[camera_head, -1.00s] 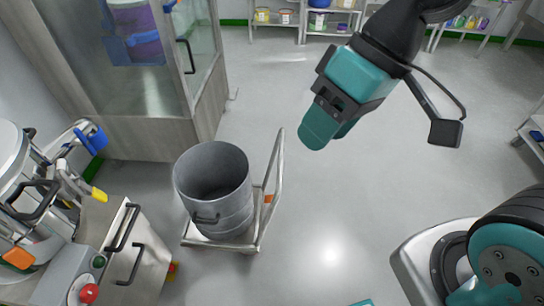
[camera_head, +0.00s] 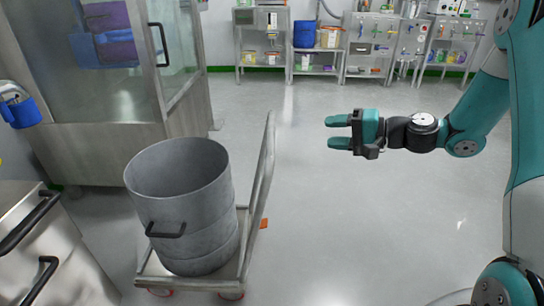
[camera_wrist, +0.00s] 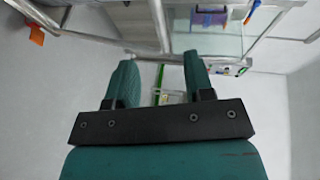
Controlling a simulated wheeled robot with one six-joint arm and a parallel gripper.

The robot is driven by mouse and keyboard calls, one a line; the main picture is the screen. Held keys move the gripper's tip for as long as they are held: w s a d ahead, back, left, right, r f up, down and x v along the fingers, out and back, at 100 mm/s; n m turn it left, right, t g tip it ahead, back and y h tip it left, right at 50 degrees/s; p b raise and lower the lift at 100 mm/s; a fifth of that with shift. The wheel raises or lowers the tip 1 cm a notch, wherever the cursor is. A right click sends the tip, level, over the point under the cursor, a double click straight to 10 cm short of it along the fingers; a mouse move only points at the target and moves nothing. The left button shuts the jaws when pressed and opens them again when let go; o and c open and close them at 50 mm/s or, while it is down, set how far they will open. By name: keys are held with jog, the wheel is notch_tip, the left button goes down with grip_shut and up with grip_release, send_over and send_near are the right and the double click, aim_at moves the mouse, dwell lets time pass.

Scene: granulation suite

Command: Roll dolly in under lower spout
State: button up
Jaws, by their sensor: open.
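The dolly (camera_head: 243,262) is a low metal platform cart with an upright push handle (camera_head: 264,165) on its right side. A large grey open drum (camera_head: 190,235) with a black side handle stands on it, and it looks empty from here. My gripper (camera_head: 328,132) is open and empty, to the right of the push handle and apart from it, fingers pointing left. In the wrist view my open gripper (camera_wrist: 155,80) shows two teal fingers, with part of a metal rail (camera_wrist: 160,22) beyond them. The lower spout is not clearly seen in the current views.
A glass-fronted cabinet (camera_head: 110,150) stands behind the drum at left. A steel cabinet (camera_head: 60,260) with black handles is at the near left. Shelves (camera_head: 320,70) with containers line the back wall. The floor (camera_head: 330,220) to the right of the dolly is clear.

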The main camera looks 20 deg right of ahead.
aim_at(272, 132)
jog(key=shift+m+t, duration=0.3)
jog(key=b+x, duration=0.1)
jog(key=x, duration=0.4)
jog(key=b+x, duration=0.2)
jog(key=x, duration=0.4)
jog(key=f+b+x, duration=0.1)
jog(key=x, duration=0.5)
jog(key=shift+w+d+f+b, duration=0.1)
jog(key=shift+w+d+b, duration=0.2)
jog(key=shift+d, duration=0.05)
grip_shut()
